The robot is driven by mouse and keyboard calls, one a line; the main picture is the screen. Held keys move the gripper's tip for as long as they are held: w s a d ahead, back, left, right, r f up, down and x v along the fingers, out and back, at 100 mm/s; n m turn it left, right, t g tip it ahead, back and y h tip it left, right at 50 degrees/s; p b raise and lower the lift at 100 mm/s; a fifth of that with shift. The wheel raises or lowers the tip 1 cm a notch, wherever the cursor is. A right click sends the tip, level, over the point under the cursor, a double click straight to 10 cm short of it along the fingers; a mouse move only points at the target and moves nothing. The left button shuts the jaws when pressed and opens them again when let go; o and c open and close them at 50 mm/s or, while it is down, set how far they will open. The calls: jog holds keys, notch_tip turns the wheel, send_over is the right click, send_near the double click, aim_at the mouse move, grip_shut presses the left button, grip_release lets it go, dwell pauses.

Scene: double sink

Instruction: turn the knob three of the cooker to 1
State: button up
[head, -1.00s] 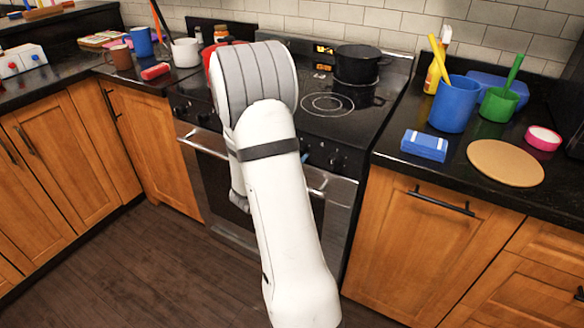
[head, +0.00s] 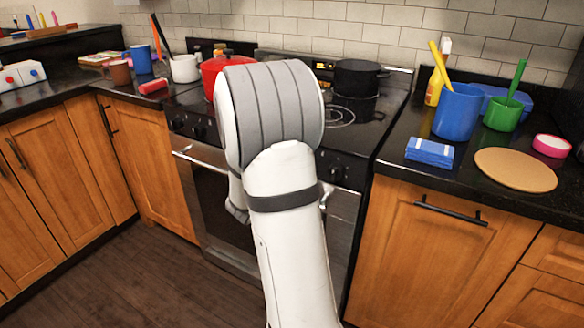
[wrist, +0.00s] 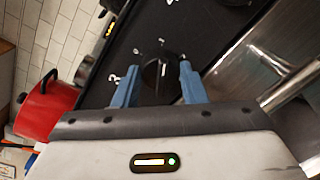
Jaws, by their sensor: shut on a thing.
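The cooker (head: 345,222) stands between the wooden counters, with its control panel along the front edge. In the wrist view, a black round knob (wrist: 158,84) sits on the black panel between the blue fingers of my gripper (wrist: 160,67). The fingers are shut on the knob from both sides. White printed marks surround it, with a figure like a 3 to its left. I cannot read clearly where the knob points. In the head view, my arm hides the gripper and the held knob. Another knob (head: 337,173) shows right of my arm.
A red pot (head: 212,72) and a black pot (head: 357,78) stand on the hob. The oven handle (wrist: 290,86) runs close beside the gripper in the wrist view. Blue and green cups and a blue box (head: 430,152) are on the right counter.

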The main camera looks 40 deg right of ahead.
jog(key=shift+s+d, duration=0.15)
jog(key=o, duration=0.7)
jog(key=shift+d, duration=0.1)
jog(key=o, duration=0.3)
jog(key=shift+a, duration=0.2)
jog(key=v, duration=0.7)
jog(key=shift+a, duration=0.25)
jog(key=shift+s+r+p, duration=0.1)
jog(key=shift+p, duration=0.2)
